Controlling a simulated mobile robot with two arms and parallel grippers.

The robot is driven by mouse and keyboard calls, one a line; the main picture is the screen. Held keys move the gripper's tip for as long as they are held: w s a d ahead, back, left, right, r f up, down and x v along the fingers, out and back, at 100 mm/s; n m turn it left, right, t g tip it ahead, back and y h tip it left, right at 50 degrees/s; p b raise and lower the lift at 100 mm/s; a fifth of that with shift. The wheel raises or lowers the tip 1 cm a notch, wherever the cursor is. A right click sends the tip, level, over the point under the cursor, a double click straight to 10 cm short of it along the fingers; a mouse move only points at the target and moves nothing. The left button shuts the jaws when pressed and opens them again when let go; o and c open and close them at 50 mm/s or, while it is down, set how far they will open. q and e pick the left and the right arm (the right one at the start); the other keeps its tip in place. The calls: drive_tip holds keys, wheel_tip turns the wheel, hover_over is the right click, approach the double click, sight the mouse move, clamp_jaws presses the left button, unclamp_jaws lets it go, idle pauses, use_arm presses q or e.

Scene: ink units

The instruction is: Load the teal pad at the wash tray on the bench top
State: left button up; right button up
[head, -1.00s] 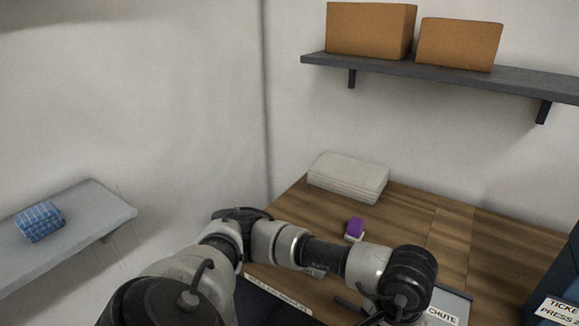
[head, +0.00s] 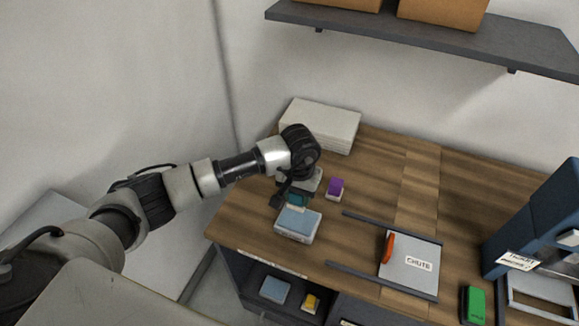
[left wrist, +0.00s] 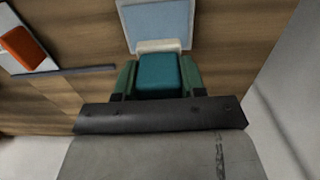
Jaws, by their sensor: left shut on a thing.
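My left gripper (head: 295,196) is shut on the teal pad (head: 297,200), behind a shallow white tray with a light-blue top (head: 298,222), likely the wash tray. In the left wrist view the teal pad (left wrist: 158,72) sits between the two green fingers (left wrist: 158,80), with its cream end towards the light-blue tray (left wrist: 157,15). The cream end appears at the tray's near edge in that view; I cannot tell whether they touch. My right gripper is not in view.
A purple pad (head: 335,186) stands right of the gripper. A white stack (head: 322,124) lies behind. A chute plate (head: 409,266) with an orange piece (head: 389,247), a green block (head: 474,304) and a blue machine (head: 543,222) are to the right. A shelf (head: 430,35) hangs above.

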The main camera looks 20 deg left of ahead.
sight(299, 206)
use_arm(q)
drive_tip(key=shift+s+d+f+b, duration=0.15)
drive_tip(key=shift+f+b, duration=0.1)
drive_tip(key=shift+f, duration=0.25)
drive_tip(key=shift+s+d+f+b, duration=0.1)
drive_tip(key=shift+f+b, duration=0.15)
drive_tip(key=shift+f, duration=0.2)
wheel_tip(299, 206, down, 3)
drive_tip(key=shift+w+r+b, duration=0.1)
drive_tip(key=shift+r+b, duration=0.1)
drive_tip(key=shift+b, duration=0.3)
drive_tip(key=shift+a+f, duration=0.1)
drive_tip(key=shift+f, duration=0.5)
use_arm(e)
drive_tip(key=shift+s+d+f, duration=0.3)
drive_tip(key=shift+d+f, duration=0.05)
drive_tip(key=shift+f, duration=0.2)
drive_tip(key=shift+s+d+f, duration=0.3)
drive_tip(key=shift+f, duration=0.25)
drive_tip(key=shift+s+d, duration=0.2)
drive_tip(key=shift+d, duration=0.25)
use_arm(q)
drive_tip(key=shift+f+b, duration=0.4)
drive_tip(key=shift+b, duration=0.25)
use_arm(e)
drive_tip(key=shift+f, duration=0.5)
